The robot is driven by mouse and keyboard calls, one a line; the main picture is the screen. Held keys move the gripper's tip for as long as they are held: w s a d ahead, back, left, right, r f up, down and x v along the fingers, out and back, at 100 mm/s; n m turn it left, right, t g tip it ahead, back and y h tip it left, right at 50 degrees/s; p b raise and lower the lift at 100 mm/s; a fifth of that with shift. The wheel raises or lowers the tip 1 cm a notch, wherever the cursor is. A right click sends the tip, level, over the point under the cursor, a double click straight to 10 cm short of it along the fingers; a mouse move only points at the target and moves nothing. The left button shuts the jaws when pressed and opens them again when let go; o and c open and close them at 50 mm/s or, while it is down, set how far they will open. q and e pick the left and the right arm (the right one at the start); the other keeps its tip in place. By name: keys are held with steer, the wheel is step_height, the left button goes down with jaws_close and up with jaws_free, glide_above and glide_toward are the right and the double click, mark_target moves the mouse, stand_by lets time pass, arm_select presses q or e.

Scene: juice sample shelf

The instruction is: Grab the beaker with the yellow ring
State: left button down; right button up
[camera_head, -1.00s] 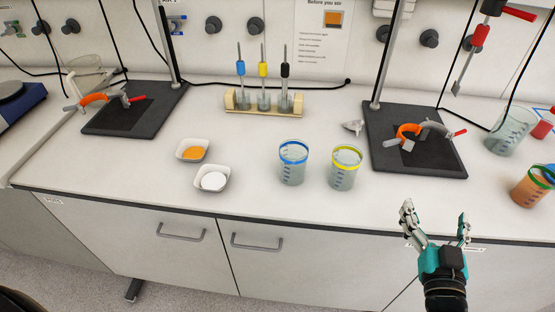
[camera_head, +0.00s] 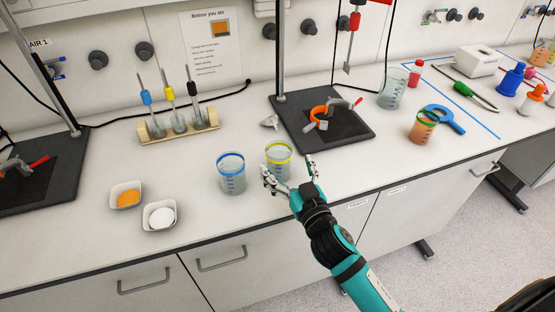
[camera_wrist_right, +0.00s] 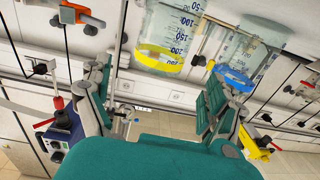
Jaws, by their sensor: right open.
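The beaker with the yellow ring (camera_head: 278,158) stands upright on the bench near its front edge, close to the beaker with the blue ring (camera_head: 231,174). My right gripper (camera_head: 289,167) is open at the front side of the yellow-ringed beaker, one finger showing to each side of it. In the right wrist view the yellow-ringed beaker (camera_wrist_right: 168,38) appears upside down between the open fingers (camera_wrist_right: 158,72); the blue-ringed beaker (camera_wrist_right: 252,50) is beyond the right finger. I cannot tell whether any finger touches a beaker. My left gripper is not in view.
Two small white dishes (camera_head: 160,215) sit at the left. A wooden rack (camera_head: 180,132) stands behind. A dark stand base (camera_head: 350,134) with an orange clamp is right of the beakers. An orange-filled beaker (camera_head: 423,128) stands farther right.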

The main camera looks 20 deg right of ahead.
mark_target(284, 160)
steer(key=shift+w, duration=0.65)
steer(key=shift+w+r, duration=0.1)
steer(key=shift+w, duration=0.25)
steer(key=w+p, duration=0.1)
steer(key=w, duration=0.2)
steer(key=shift+w+a+p, duration=0.15)
steer(key=shift+w+p, duration=0.15)
steer(key=shift+p, duration=0.05)
steer(key=shift+w, duration=0.45)
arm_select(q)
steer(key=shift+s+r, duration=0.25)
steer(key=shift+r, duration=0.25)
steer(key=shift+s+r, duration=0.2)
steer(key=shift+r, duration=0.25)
arm_select(e)
steer(key=shift+s, duration=0.1)
steer(key=shift+c, duration=1.1)
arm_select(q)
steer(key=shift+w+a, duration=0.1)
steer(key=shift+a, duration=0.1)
arm_select(e)
steer(key=c, duration=1.3)
steer(key=shift+r, duration=0.15)
